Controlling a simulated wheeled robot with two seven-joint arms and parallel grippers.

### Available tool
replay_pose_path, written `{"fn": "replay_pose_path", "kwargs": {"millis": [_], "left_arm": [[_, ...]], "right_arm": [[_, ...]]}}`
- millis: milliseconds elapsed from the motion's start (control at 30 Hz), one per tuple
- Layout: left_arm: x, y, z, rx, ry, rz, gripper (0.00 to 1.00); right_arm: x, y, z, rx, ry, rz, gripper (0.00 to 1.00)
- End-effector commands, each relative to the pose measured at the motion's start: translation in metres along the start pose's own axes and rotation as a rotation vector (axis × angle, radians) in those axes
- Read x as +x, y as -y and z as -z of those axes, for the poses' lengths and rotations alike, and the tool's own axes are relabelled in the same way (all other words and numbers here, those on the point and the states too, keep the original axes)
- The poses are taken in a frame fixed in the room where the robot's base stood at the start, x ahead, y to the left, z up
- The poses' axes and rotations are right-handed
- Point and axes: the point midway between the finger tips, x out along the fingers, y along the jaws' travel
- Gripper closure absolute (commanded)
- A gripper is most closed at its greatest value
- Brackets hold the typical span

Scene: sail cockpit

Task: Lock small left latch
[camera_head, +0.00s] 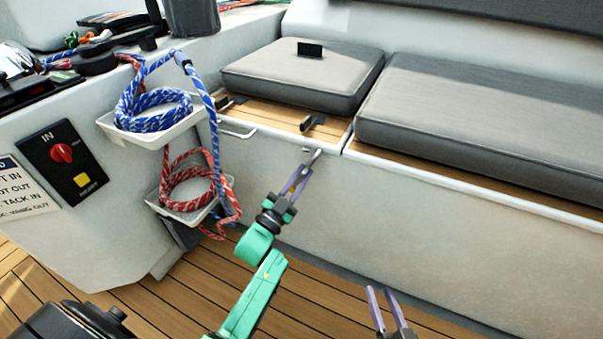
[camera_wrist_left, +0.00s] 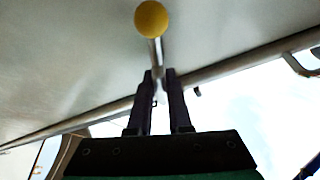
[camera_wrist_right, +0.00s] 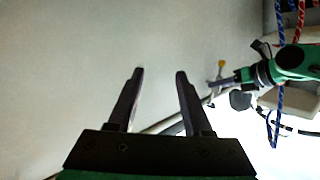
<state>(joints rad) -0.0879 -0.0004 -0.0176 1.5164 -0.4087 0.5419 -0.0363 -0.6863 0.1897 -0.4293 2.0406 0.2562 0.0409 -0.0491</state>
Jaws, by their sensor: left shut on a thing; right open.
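The latch is a thin metal rod on the pale front wall of the bench (camera_head: 313,157). In the left wrist view it ends in a yellow round knob (camera_wrist_left: 152,19); the knob also shows in the right wrist view (camera_wrist_right: 222,64). My left gripper (camera_head: 306,168) is at the wall, shut on the metal rod just below the knob; its fingertips show in the left wrist view (camera_wrist_left: 159,74). The fingertips partly hide the rod. My right gripper (camera_head: 382,290) is open and empty, lower and to the right, apart from the wall; its spread fingers show in the right wrist view (camera_wrist_right: 159,74).
A metal loop (camera_head: 237,132) sits on the wall left of the latch. A white tray with blue rope (camera_head: 152,112) and one with red rope (camera_head: 195,190) hang further left. Grey cushions (camera_head: 303,75) lie on the bench. The wall to the right is clear.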

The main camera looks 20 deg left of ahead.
Motion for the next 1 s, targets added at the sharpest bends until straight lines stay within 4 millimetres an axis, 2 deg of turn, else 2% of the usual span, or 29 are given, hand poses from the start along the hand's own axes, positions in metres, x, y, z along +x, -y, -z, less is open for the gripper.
{"fn": "replay_pose_path", "kwargs": {"millis": [100, 133, 167, 600, 1000], "left_arm": [[0.000, -0.001, 0.001, -0.069, 0.003, 0.026, 1.00], [0.000, -0.001, 0.001, -0.086, 0.003, 0.033, 1.00], [0.000, -0.001, 0.001, -0.102, 0.004, 0.039, 1.00], [-0.001, -0.001, 0.000, -0.350, 0.005, 0.143, 1.00], [-0.001, -0.001, -0.001, -0.420, 0.004, 0.172, 1.00]], "right_arm": [[-0.025, 0.002, -0.047, 0.042, 0.136, -0.015, 0.50], [-0.032, 0.003, -0.058, 0.052, 0.169, -0.018, 0.50], [-0.033, 0.004, -0.059, 0.054, 0.178, -0.019, 0.50], [-0.034, 0.011, -0.036, 0.042, 0.201, -0.011, 0.50], [-0.035, 0.013, -0.032, 0.039, 0.211, -0.010, 0.50]]}}
